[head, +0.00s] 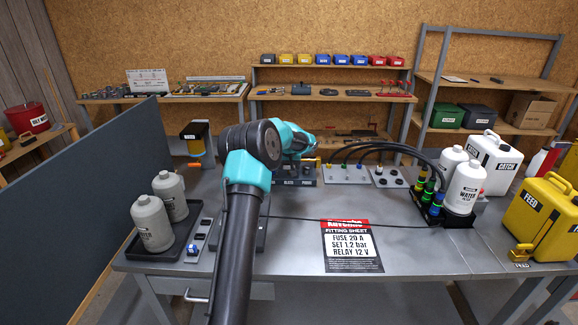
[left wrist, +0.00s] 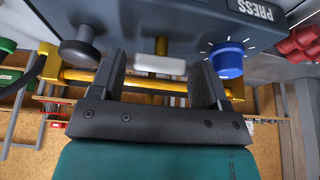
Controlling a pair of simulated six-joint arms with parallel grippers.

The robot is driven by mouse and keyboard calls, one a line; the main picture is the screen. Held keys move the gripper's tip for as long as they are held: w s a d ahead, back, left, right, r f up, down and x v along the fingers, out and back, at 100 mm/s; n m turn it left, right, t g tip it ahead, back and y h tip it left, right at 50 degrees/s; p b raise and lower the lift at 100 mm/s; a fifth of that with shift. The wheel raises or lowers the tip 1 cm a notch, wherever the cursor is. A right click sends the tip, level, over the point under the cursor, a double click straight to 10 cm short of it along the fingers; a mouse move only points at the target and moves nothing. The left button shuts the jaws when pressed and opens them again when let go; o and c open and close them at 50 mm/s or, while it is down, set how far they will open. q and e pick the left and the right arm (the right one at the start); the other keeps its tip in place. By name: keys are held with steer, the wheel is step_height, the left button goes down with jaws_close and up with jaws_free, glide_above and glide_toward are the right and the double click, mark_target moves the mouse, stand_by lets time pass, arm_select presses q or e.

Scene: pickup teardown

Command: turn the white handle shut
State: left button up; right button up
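The white handle (left wrist: 160,66) shows in the left wrist view, below a dark grey housing and in front of a yellow pipe (left wrist: 80,77). My left gripper (left wrist: 161,70) is open. Its two dark fingers stand on either side of the handle, with visible gaps; I cannot tell how far the handle reaches between them. In the head view my left gripper (head: 308,143) is at the back of the bench, and my arm hides the handle there. My right gripper is not in view.
A blue knob (left wrist: 227,60) lies right beside one finger and a black knob (left wrist: 80,48) on the other side. A labelled panel (head: 300,174) stands below the arm. Black hoses (head: 400,147) curve to the right. The bench front around the fitting sheet (head: 352,246) is mostly clear.

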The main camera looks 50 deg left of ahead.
arm_select(q)
steer(key=c, duration=0.7)
steer(key=shift+o, duration=0.2)
steer(key=shift+m, duration=0.5)
steer(key=m, duration=0.1)
steer(key=m+t+h, duration=0.1)
steer(key=m, duration=0.1)
steer(key=shift+s+a+h, duration=0.1)
steer(key=shift+a+h, duration=0.05)
steer(key=shift+h, duration=0.15)
steer(key=m+h, duration=0.1)
steer(key=m, duration=0.4)
steer(key=shift+a+h, duration=0.15)
steer(key=shift+h, duration=0.25)
steer(key=m+h, duration=0.1)
steer(key=m, duration=0.3)
steer(key=shift+a+m+h, duration=0.15)
steer(key=shift+m+h, duration=0.15)
steer(key=shift+h, duration=0.1)
steer(key=shift+a+m+g+h, duration=0.1)
steer(key=shift+m+g+h, duration=0.45)
steer(key=shift+m, duration=1.65)
steer(key=o, duration=0.9)
